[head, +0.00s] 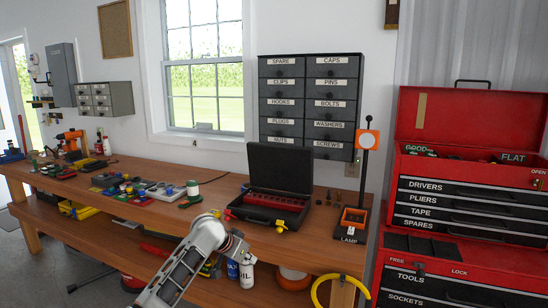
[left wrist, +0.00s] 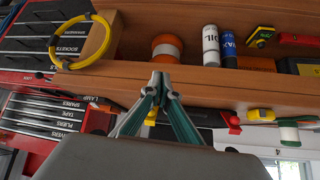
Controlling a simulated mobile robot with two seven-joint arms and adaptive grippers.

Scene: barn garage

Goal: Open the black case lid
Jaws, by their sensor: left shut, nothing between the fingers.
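The black case (head: 263,213) sits on the wooden workbench with its lid (head: 281,168) standing up, open. A red strip (head: 268,197) shows inside it. A yellow piece (head: 281,224) and a red piece (head: 229,214) are at its front. My left gripper (head: 238,246) is in front of the bench, just left of and below the case; its fingertips are hard to make out there. In the upside-down left wrist view, the left gripper (left wrist: 160,87) is shut and empty, with the dark case partly hidden behind its fingers. My right gripper is not in view.
A lamp stand (head: 355,216) stands right of the case, with small dark pieces between them. A red tool chest (head: 455,205) stands at right. Bottles (head: 247,272) and a yellow ring (head: 341,291) are below the benchtop.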

